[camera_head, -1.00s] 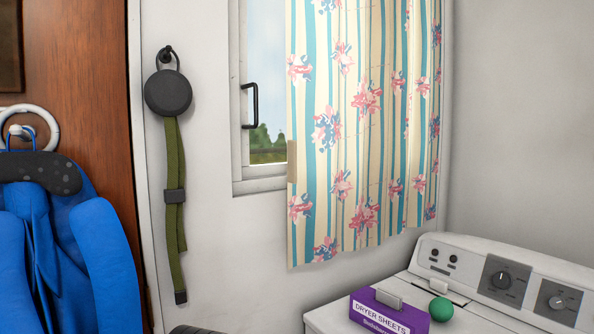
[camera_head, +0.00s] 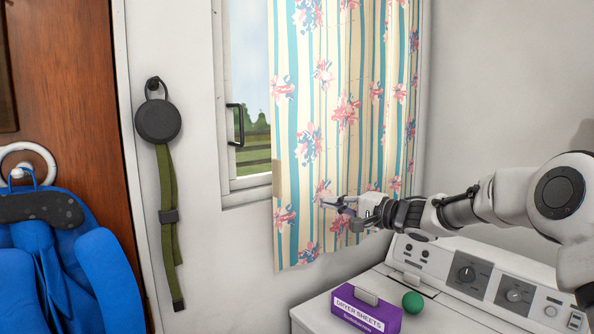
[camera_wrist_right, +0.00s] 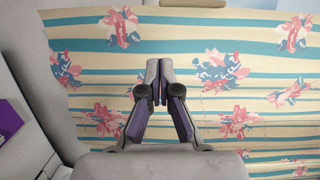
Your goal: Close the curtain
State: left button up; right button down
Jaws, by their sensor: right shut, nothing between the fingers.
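The curtain (camera_head: 300,110) is striped cream and teal with pink and blue flowers. It covers most of the window (camera_head: 245,100), leaving a strip of glass with a black handle bare at its left. My right gripper (camera_head: 328,203) is shut and empty, in front of the lower part of the curtain, short of its left edge. In the right wrist view the shut fingers (camera_wrist_right: 159,65) point across the curtain (camera_wrist_right: 230,40) toward a tan patch (camera_wrist_right: 197,4) on its edge. Whether they touch the cloth I cannot tell. My left gripper is not in view.
A white washer or dryer (camera_head: 420,315) stands below the curtain at right, with a purple dryer sheets box (camera_head: 365,308) and a green ball (camera_head: 413,302) on top. A green strap (camera_head: 168,220) and a blue garment (camera_head: 60,250) hang at left.

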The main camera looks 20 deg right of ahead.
notch_tip(320, 180, up, 3)
jog(key=p, duration=0.2)
send_near(291, 180)
jog(key=w, duration=0.3)
jog(key=w+a, duration=0.2)
jog(key=a, duration=0.1)
jog(key=shift+w+a+p, duration=0.1)
jog(key=shift+a+p, duration=0.15)
jog(key=shift+p, duration=0.1)
jog(key=a, duration=0.1)
jog(key=s+a, duration=0.1)
jog(key=shift+s+a+f+b, duration=0.2)
jog(key=shift+a+b, duration=0.1)
jog(key=shift+b, duration=0.05)
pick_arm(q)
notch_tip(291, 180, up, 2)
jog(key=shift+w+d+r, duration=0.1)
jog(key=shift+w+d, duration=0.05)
pick_arm(e)
jog(key=shift+s+a, duration=0.2)
jog(key=shift+s, duration=0.1)
jog(key=shift+a, duration=0.15)
